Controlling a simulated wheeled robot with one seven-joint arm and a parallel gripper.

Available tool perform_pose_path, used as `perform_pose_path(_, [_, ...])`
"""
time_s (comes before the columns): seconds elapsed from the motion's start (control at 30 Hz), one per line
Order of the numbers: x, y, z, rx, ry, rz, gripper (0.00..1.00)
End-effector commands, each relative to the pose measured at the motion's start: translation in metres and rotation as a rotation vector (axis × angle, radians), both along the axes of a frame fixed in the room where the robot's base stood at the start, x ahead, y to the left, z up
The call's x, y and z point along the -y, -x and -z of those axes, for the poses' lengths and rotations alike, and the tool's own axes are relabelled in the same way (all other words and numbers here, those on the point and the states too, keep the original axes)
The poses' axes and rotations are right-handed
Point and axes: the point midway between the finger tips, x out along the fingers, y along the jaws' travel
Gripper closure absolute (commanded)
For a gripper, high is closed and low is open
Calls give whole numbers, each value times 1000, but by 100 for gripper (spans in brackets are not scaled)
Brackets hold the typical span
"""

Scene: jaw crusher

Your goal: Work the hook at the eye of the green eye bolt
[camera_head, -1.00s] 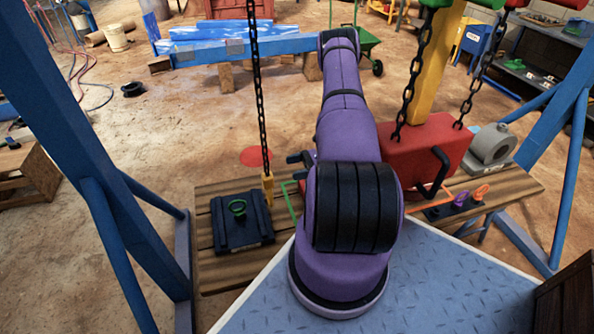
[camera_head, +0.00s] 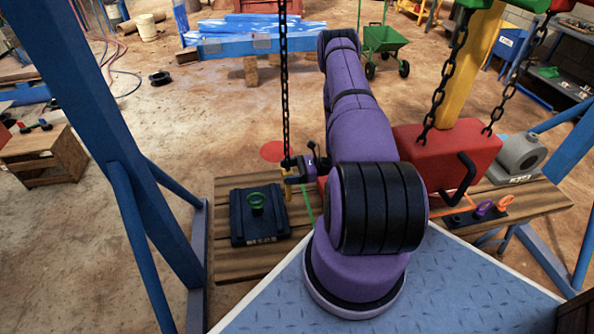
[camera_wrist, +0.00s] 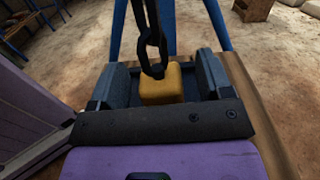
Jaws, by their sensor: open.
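The yellow hook (camera_head: 288,194) hangs on a dark chain, just right of the green eye bolt (camera_head: 257,202). The bolt's ring stands up from a dark blue block (camera_head: 247,229) on the wooden bench. My gripper (camera_head: 292,174) is at the hook's upper part, its jaws open. In the wrist view, the hook's yellow block (camera_wrist: 160,85) lies between the two spread fingers of my gripper (camera_wrist: 163,82), with the chain rising from it. Gaps show on both sides. The hook's lower tip is hidden there, and the eye bolt does not show.
A red block (camera_head: 432,158) hangs on chains at the right. A grey motor-like part (camera_head: 522,155) and orange and purple eye bolts (camera_head: 484,209) are on the bench's right side. Blue frame legs (camera_head: 110,150) stand at the left.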

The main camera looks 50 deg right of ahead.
Motion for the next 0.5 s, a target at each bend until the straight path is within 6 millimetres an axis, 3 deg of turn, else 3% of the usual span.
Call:
perform_pose_path(0.33, [-3,-2,0,-1,1,1,28])
perform_pose_path(0.5, [-3,-2,0,-1,1,0,64])
